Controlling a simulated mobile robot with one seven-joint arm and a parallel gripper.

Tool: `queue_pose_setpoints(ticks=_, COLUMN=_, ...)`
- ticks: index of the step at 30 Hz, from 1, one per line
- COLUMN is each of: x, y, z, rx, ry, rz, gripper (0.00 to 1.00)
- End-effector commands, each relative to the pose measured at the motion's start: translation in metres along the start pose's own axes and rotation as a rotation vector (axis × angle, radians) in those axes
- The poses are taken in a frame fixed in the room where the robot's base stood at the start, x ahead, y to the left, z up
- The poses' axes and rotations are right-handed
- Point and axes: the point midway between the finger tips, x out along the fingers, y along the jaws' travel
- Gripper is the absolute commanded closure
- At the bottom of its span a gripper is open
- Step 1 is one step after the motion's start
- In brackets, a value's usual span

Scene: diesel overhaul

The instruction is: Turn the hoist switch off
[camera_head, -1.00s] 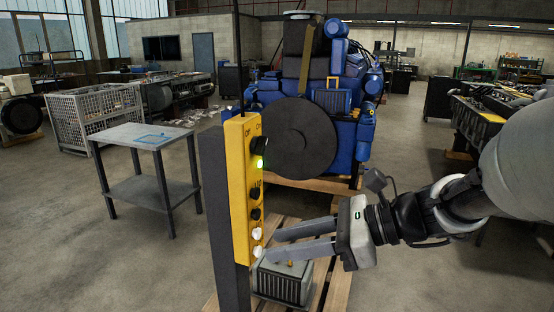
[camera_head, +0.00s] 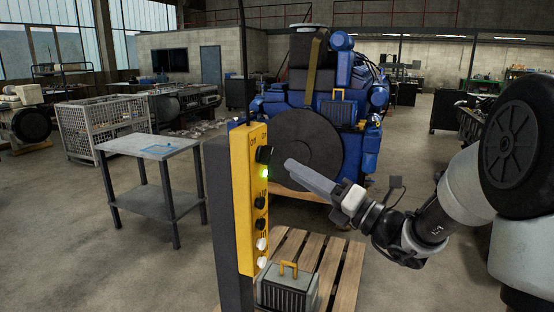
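The yellow hoist control box (camera_head: 243,200) stands upright on a dark post, left of the picture's middle. Its black rotary switch (camera_head: 264,154) is near the top, with small lettering above it that I cannot read for sure. A green lamp (camera_head: 265,172) just below the switch is lit. Black and white buttons sit lower down. My gripper (camera_head: 290,166) is to the right of the switch, its fingers pointing up and left towards it, with a visible gap between. The fingers overlap in this view, so their opening is hidden. Nothing shows held in them.
A grey block with a yellow handle (camera_head: 288,287) sits on a wooden pallet (camera_head: 345,275) below my gripper. A blue engine (camera_head: 345,140) with a large dark disc stands behind. A grey table (camera_head: 150,146) is at left. Floor between table and post is clear.

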Motion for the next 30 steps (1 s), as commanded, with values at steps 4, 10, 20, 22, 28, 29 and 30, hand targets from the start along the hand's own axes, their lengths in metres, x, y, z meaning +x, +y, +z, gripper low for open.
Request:
queue_pose_setpoints(ticks=4, x=0.032, y=0.001, z=-0.001, rx=0.0, ry=0.003, rz=0.003, gripper=0.69)
queue_pose_setpoints(ticks=10, x=0.059, y=0.001, z=0.0, rx=0.0, ry=0.001, rz=0.002, gripper=0.69)
queue_pose_setpoints(ticks=20, x=0.069, y=0.0, z=0.0, rx=0.0, ry=0.001, rz=0.0, gripper=0.69)
queue_pose_setpoints(ticks=22, x=0.069, y=0.0, z=0.0, rx=0.0, ry=0.001, rz=0.0, gripper=0.69)
queue_pose_setpoints(ticks=28, x=0.068, y=0.0, z=0.0, rx=-0.001, ry=0.001, rz=0.0, gripper=0.97)
queue_pose_setpoints(ticks=29, x=0.068, y=0.0, z=0.0, rx=0.0, ry=0.001, rz=0.0, gripper=1.0)
queue_pose_setpoints(ticks=30, x=0.068, y=0.0, z=0.0, rx=-0.001, ry=0.001, rz=0.0, gripper=1.0)
